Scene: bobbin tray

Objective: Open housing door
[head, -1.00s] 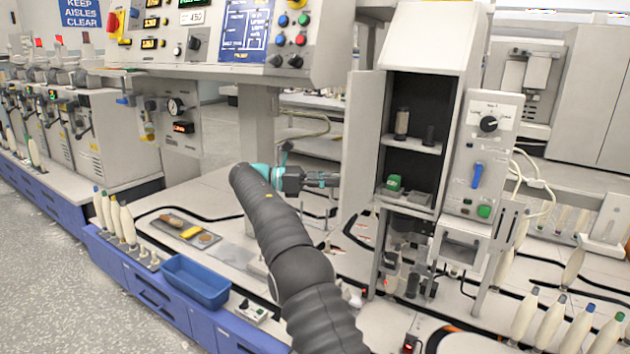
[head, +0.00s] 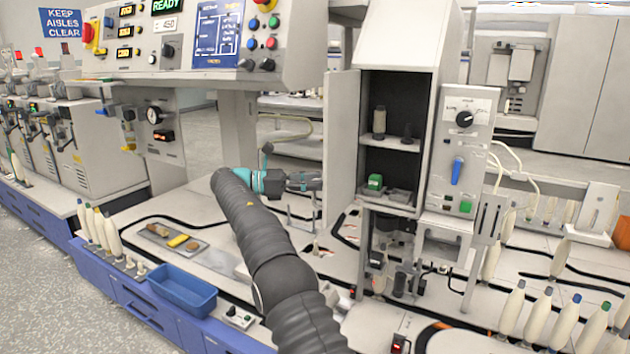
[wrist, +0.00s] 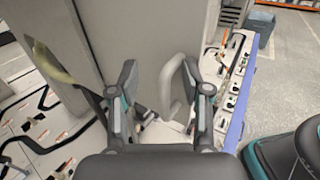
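The housing door (head: 341,140) is a tall grey panel standing swung open at the left of the housing (head: 402,35). The housing's dark inside is exposed. My gripper (head: 310,181) is at the left of the door in the head view. In the wrist view my gripper (wrist: 158,78) has its two dark fingers spread apart. A pale curved handle (wrist: 173,88) shows between them, nearer the right finger; I cannot tell if it touches. The door's grey face (wrist: 145,30) fills the upper middle there.
Inside the housing are a shelf with a spool (head: 379,122) and a green item (head: 375,182). A control box (head: 464,150) is mounted at its right. A blue bin (head: 182,288) and several white bobbins stand on the bench. The aisle floor at left is clear.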

